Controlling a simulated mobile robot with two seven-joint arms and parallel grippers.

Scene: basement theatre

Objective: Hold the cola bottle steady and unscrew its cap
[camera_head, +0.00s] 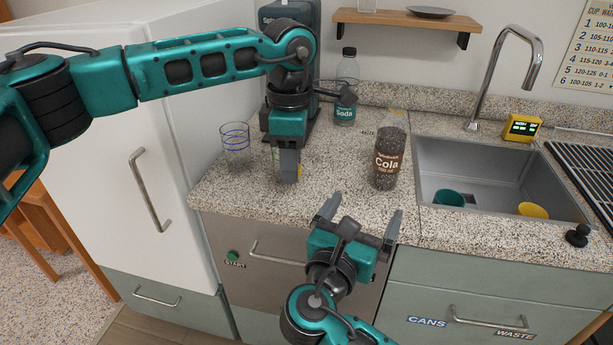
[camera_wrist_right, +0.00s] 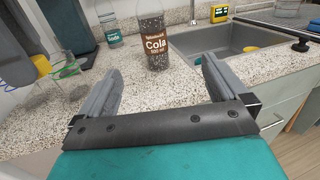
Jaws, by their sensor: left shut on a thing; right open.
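The cola bottle (camera_head: 386,177) stands upright on the speckled counter, left of the sink, with a brown label. Its top is hard to make out against the counter, and I cannot see its cap clearly. It also shows in the right wrist view (camera_wrist_right: 154,54), beyond the open jaws, with its top cut off. My right gripper (camera_head: 361,213) is open and empty at the counter's front edge, apart from the bottle. My left gripper (camera_head: 287,180) is over the counter left of the bottle, shut on a mostly hidden thing with yellow and green edges.
A clear glass with blue rings (camera_head: 235,150) stands at the left. A soda bottle (camera_head: 344,112) stands at the back by a dark machine (camera_head: 300,18). The sink (camera_head: 480,168) holds a teal cup (camera_head: 449,198) and a yellow one (camera_head: 532,210). Counter in front of the cola bottle is clear.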

